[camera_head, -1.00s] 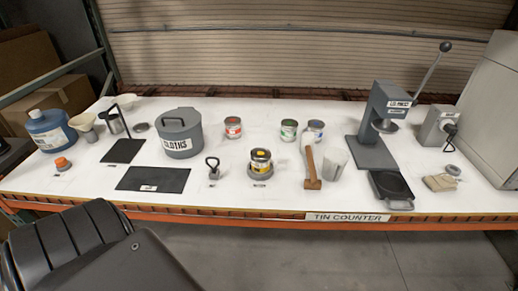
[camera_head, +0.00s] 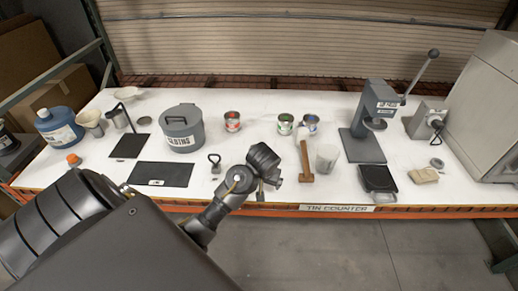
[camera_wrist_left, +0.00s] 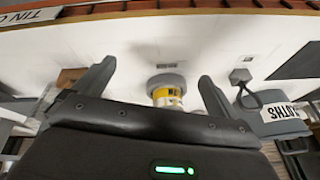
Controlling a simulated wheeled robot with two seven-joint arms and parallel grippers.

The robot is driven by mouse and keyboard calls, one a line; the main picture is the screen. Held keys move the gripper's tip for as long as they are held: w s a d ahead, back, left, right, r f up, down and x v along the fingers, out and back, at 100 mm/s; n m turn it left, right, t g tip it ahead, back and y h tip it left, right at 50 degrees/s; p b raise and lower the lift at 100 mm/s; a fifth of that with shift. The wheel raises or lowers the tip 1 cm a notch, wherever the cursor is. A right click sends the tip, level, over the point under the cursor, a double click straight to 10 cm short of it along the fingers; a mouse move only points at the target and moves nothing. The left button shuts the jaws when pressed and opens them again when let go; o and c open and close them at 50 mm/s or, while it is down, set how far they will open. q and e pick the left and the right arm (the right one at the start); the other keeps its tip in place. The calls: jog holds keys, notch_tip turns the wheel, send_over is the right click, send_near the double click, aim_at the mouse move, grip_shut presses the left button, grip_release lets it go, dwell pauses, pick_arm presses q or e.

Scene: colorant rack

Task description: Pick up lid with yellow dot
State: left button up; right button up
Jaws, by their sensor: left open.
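A tin with a yellow label (camera_wrist_left: 167,96) stands at a round grey base (camera_wrist_left: 165,81) near the counter's front middle. My left gripper (camera_wrist_left: 156,72) is open and empty, its two fingers apart on either side of the tin in the wrist view. In the head view my left gripper (camera_head: 266,172) hides the tin and base. I cannot make out a separate lid or a yellow dot on it. My right gripper is not in view.
Red (camera_head: 232,121), green (camera_head: 285,124) and blue (camera_head: 310,122) labelled tins stand behind. A grey lidded pot (camera_head: 183,128) is back left.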

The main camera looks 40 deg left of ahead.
pick_arm(q)
jog(key=w+a+r+n+b, duration=0.1)
jog(key=w+a+r, duration=0.1)
jog(key=w, duration=0.1)
jog(key=w+a+r+n+b, duration=0.1)
jog(key=w+a+r+n, duration=0.1)
jog(key=w+r, duration=0.1)
jog(key=w+a+r+n+y+b, duration=0.1)
jog(key=w+a+r+b, duration=0.1)
jog(key=w+a, duration=0.1)
jog(key=shift+w+r, duration=0.25)
jog(key=shift+w, duration=0.2)
jog(key=shift+p+x, duration=0.75)
jog(key=shift+x, duration=0.05)
jog(key=shift+w+a+f, duration=0.1)
jog(key=shift+a, duration=0.1)
jog(key=shift+a+f+p, duration=0.2)
jog(key=shift+a+p, duration=0.05)
jog(key=shift+p, duration=0.2)
jog(key=x, duration=0.1)
jog(key=p+x, duration=0.1)
jog(key=x, duration=0.1)
jog(key=shift+s+a+f+p, duration=0.15)
jog(key=shift+s+f+p, duration=0.1)
jog(key=shift+f+p, duration=0.15)
jog(key=shift+w+a+f, duration=0.1)
jog(key=shift+a+f, duration=0.1)
jog(key=shift+f, duration=0.25)
